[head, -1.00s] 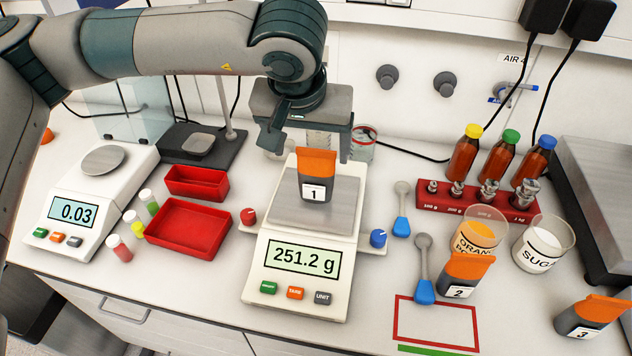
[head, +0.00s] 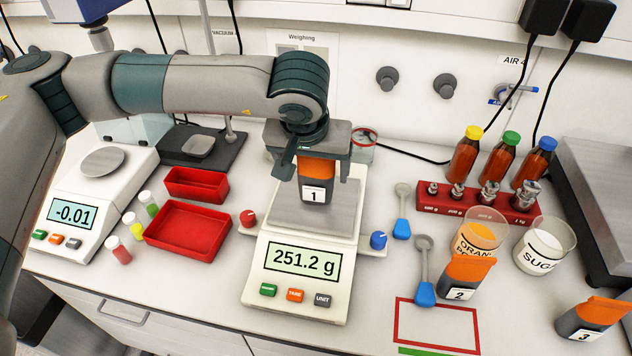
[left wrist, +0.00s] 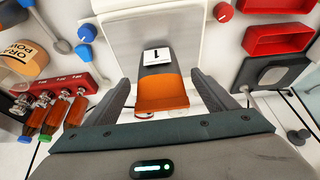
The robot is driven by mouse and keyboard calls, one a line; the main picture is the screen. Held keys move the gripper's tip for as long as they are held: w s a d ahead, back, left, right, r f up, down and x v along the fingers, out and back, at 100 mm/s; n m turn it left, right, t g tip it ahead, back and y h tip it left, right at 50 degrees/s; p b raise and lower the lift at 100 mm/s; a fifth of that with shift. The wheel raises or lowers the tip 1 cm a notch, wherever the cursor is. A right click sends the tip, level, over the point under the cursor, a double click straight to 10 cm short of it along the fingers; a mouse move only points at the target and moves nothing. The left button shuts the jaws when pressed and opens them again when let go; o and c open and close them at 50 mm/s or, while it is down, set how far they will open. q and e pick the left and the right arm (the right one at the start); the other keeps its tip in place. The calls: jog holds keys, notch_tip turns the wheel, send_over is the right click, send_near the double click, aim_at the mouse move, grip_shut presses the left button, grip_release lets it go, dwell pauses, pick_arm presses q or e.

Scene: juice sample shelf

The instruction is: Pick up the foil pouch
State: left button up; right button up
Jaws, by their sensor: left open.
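A foil pouch labelled 1 (head: 315,191), grey with an orange top, stands on the pan of the middle scale (head: 345,215), which reads 251.2 g. My left gripper (head: 312,172) is over the pouch, coming from above and behind. In the left wrist view the pouch (left wrist: 160,75) lies between the two open fingers (left wrist: 162,90), with a gap on each side. Pouch 2 (head: 462,279) and pouch 3 (head: 592,317), also orange-topped, stand on the bench to the right. My right gripper is not in view.
Red trays (head: 189,229) and small vials lie left of the scale. A second scale (head: 90,195) reads -0.01. Bare bench lies inside the red outline (head: 437,322).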

aim_at(315, 171)
pick_arm(q)
jog(key=shift+w+f, duration=0.1)
jog(key=shift+f, duration=0.3)
jog(key=shift+p+x, duration=0.35)
jog(key=shift+x, duration=1.6)
jog(key=c, duration=1.4)
jog(key=shift+r, duration=0.2)
